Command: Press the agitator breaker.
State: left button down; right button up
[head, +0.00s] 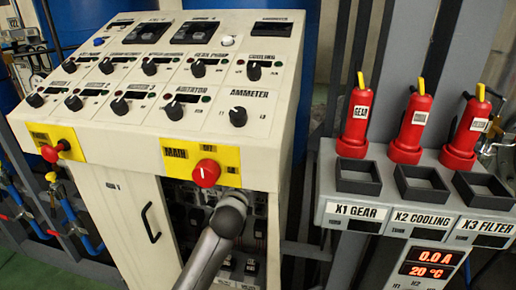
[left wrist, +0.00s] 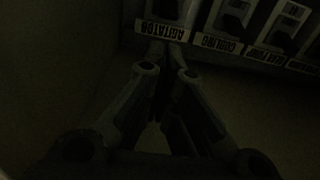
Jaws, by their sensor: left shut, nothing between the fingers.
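The agitator breaker (left wrist: 165,9) is a dark switch at the top of the dim left wrist view, above an upside-down white "AGITATOR" label (left wrist: 160,31). My left gripper (left wrist: 167,52) is shut and empty, its fingertips just below that label in the picture. I cannot tell whether they touch the panel. In the head view my left arm reaches into the open compartment (head: 258,210) under the sloped console, and the gripper itself is hidden there. My right gripper is in neither view.
Beside the agitator breaker is the cooling breaker (left wrist: 232,22), then the gear pump breaker (left wrist: 280,35). Above the compartment is a red main knob (head: 206,173) on a yellow plate. Red plugs (head: 355,120) stand on the grey rack at right.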

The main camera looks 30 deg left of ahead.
pick_arm(q)
jog(key=x, duration=0.9)
jog(key=shift+w, duration=0.1)
